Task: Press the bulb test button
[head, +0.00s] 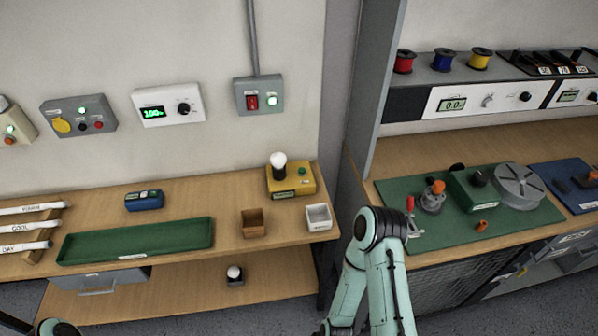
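A yellow bulb tester box (291,181) stands at the right end of the wooden bench, near the wall. A white round bulb (278,160) sits upright in a dark socket on its top. A small green button (302,171) is on the top face, right of the bulb. A small display is on its front. My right arm rises from the bottom edge in front of the gap between the benches, clear of the tester in the picture. Only a bit of my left arm shows at the bottom left. Neither gripper's fingers can be seen.
A brown box (253,223) and a white box (318,217) stand in front of the tester. A green tray (136,241) lies to the left. Another bulb (234,272) sits on the lower shelf. A grey upright panel separates the right workbench with its green mat (459,244).

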